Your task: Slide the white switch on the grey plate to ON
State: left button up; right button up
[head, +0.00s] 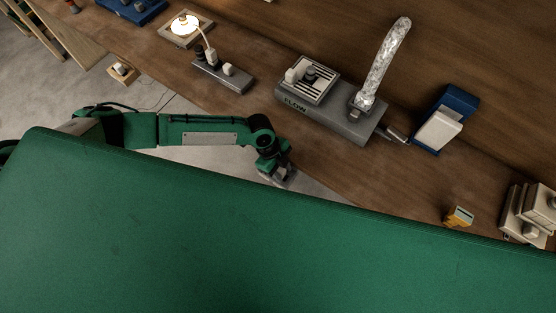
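A long grey base (334,114) marked FLOW stands on the wooden bench. On it sits a pale slatted unit (314,80) with a small white block (291,76) at its left side. Farther left, a smaller grey plate (222,78) carries a white knob (228,69) and dark parts. I cannot tell which white piece is the switch, and no ON marking is readable. My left gripper (287,179) is low at the bench's front edge, in front of the FLOW base and apart from it. Its fingers are too small to read. My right gripper is not in view.
A clear, crinkled spout (384,62) rises from the FLOW base. A blue and white block (437,131) stands to its right. A lit lamp (184,27) is at the back left. A yellow block (459,216) and pale boxes (526,216) are at the right. Bare bench lies between.

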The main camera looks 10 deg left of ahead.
pick_arm(q)
jog(key=b+v, duration=0.3)
jog(key=v, duration=1)
jog(key=shift+d+r, duration=0.25)
jog(key=shift+s, duration=0.15)
jog(key=shift+d, duration=0.1)
